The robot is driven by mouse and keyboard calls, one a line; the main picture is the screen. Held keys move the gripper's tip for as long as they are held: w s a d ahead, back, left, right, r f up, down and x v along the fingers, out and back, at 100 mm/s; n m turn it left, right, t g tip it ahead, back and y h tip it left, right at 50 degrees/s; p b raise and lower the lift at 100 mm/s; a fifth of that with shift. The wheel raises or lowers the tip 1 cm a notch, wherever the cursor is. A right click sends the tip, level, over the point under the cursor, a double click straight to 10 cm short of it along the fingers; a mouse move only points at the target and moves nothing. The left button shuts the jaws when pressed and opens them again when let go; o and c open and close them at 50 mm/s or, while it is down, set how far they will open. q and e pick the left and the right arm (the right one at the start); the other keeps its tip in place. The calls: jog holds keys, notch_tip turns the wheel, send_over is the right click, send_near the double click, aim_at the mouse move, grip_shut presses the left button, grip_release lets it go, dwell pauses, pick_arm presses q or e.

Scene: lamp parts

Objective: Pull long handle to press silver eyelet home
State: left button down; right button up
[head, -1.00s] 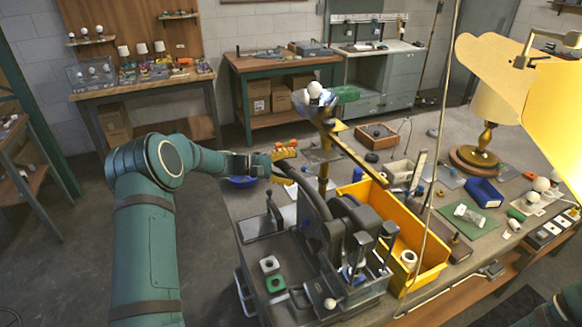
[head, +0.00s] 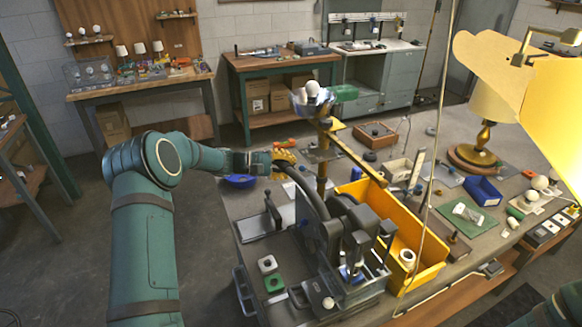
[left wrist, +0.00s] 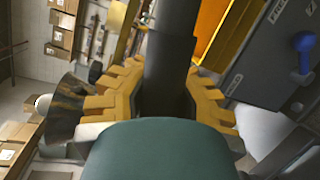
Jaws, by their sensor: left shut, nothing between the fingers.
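The bench press (head: 345,245) is dark grey and stands at the front of the bench. Its long black handle (head: 306,185) curves up and left from the press. My left gripper (head: 285,158), with yellow fingers, is at the upper end of the handle. In the left wrist view the dark handle (left wrist: 170,50) runs up the middle, with the yellow fingers of my left gripper (left wrist: 168,88) on both sides of it. The fingers are shut, and I see no firm hold on the handle. I cannot make out the silver eyelet. My right gripper is out of view.
A blue bowl (head: 239,181) is beneath my left wrist. A green mat (head: 467,217) and a blue tray (head: 483,190) lie farther right.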

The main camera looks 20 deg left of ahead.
pick_arm(q)
jog(key=s+d+r+m+y+b, duration=0.1)
jog(key=s+d+r+m+b, duration=0.1)
jog(key=r, duration=0.5)
jog(key=s+d+r+m+t+y+b, duration=0.1)
jog(key=s+d+r+m+b, duration=0.2)
jog(key=r, duration=0.5)
jog(key=s+d+r+m+y+b, duration=0.2)
jog(key=s+d+r+m+b, duration=0.1)
jog(key=r+b, duration=0.3)
jog(key=shift+d+r+m+t, duration=0.3)
jog(key=shift+r+m+t, duration=0.15)
jog(key=shift+r, duration=0.75)
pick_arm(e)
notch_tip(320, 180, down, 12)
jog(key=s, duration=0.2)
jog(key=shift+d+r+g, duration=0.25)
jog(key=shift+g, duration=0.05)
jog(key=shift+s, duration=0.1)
